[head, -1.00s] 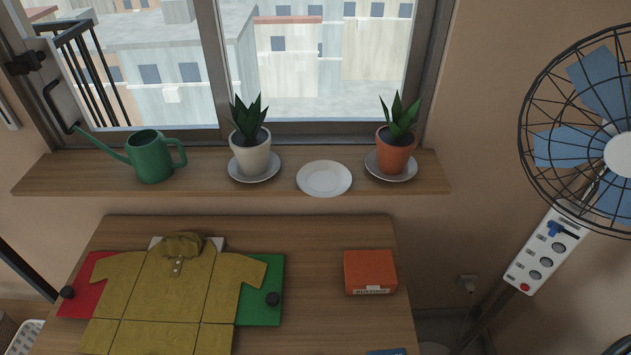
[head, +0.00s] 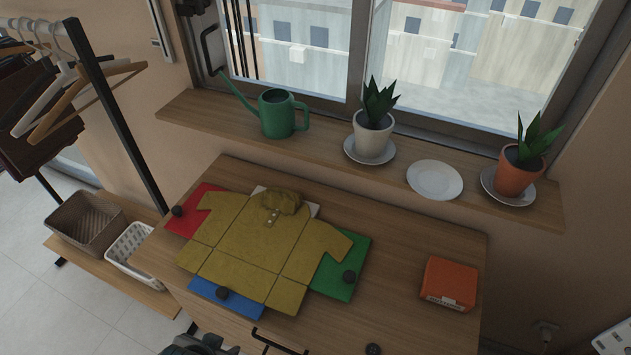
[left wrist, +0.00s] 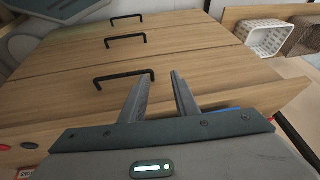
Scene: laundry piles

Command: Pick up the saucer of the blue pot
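Three saucers stand on the wooden windowsill in the head view. A plain white saucer (head: 435,179) is empty. The white pot (head: 372,136) with a spiky plant stands on its own saucer (head: 350,152). The terracotta pot (head: 516,176) stands on another saucer (head: 490,186). I see no blue pot. My left gripper (left wrist: 161,78) is open and empty in the left wrist view, before the drawer fronts. Part of it shows at the bottom edge of the head view (head: 200,346), well below the sill. My right gripper is not in view.
A green watering can (head: 278,114) stands at the sill's left. Below the sill, a dresser top (head: 405,225) holds a mustard shirt (head: 265,245) on a coloured folding board and an orange box (head: 449,284). A clothes rack (head: 118,120) and baskets (head: 85,224) stand left.

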